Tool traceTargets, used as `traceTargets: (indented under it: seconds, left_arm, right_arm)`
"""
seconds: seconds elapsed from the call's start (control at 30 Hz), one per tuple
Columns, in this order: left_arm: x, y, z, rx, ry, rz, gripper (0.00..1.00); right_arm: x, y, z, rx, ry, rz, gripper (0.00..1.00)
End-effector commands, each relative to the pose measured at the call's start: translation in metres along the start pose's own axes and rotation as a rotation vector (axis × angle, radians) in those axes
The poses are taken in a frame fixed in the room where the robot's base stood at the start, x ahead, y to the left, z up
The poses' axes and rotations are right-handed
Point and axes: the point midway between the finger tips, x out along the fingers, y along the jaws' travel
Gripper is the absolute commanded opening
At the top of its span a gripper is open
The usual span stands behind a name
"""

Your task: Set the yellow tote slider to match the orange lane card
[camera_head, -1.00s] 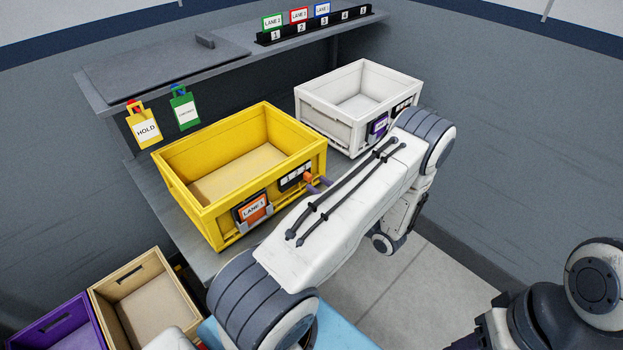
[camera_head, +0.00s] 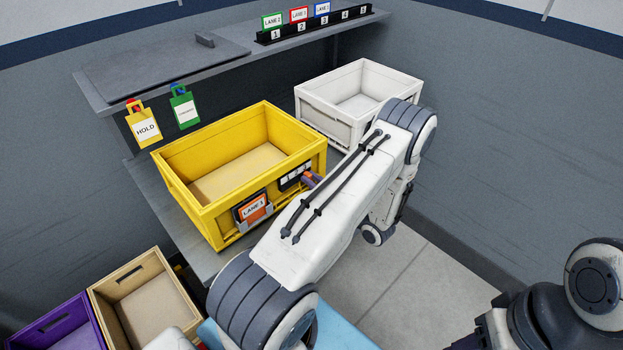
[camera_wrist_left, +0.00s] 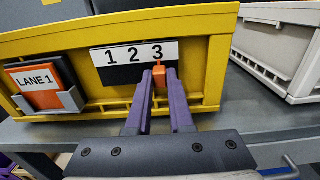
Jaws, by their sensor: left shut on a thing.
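The yellow tote (camera_head: 215,222) stands on the bench. Its front holds an orange lane card (camera_head: 254,208) reading LANE 1, also clear in the left wrist view (camera_wrist_left: 36,80). Beside the card is a number strip (camera_wrist_left: 135,53) marked 1, 2, 3. The orange slider (camera_wrist_left: 160,80) sits under the 3, at the strip's right end. My left gripper's purple fingers (camera_wrist_left: 159,87) are on both sides of the slider, shut on it. In the head view, my left gripper (camera_head: 312,180) is at the tote's front, partly behind my forearm.
A white tote (camera_head: 325,125) stands to the right of the yellow one. HOLD (camera_head: 145,130) and green (camera_head: 184,110) tags hang from the shelf (camera_head: 240,62). Numbered slots with lane cards (camera_head: 315,28) stand on it. Tan (camera_head: 145,295) and purple (camera_head: 65,325) bins sit at lower left.

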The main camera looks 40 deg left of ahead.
Motion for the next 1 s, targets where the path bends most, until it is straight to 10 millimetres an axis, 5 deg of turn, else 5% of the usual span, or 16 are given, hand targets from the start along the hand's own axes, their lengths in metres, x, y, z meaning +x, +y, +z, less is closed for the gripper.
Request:
traceTargets:
  seconds: [1.0]
  left_arm:
    - [0.0, 0.021, -0.001, 0.002, 0.002, 0.0, 0.02]
  right_arm:
    - [-0.005, 0.0, 0.0, 0.0, 0.0, 0.0, 0.5]
